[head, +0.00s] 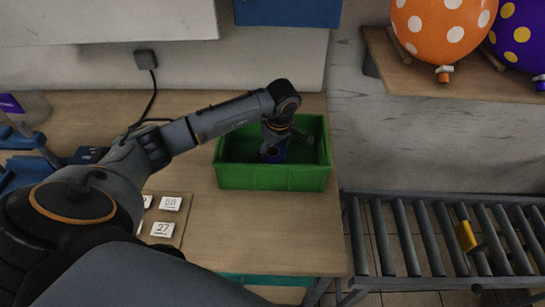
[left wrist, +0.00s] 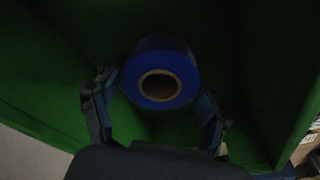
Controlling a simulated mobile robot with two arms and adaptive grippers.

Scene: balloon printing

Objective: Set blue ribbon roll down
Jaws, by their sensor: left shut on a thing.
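The blue ribbon roll (left wrist: 180,62) shows in the left wrist view with its round core hole facing the camera. My left gripper (left wrist: 158,108) has one finger on each side of the roll and is shut on it. Whether the roll touches the bin floor cannot be told. My right gripper is not in view.
The bin stands on the wooden table (head: 220,230) near its right edge. White number cards (head: 171,203) lie to its left. A roller conveyor (head: 430,235) runs at the right. Orange (head: 440,28) and purple (head: 520,40) balloons rest on a shelf (head: 450,82) above.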

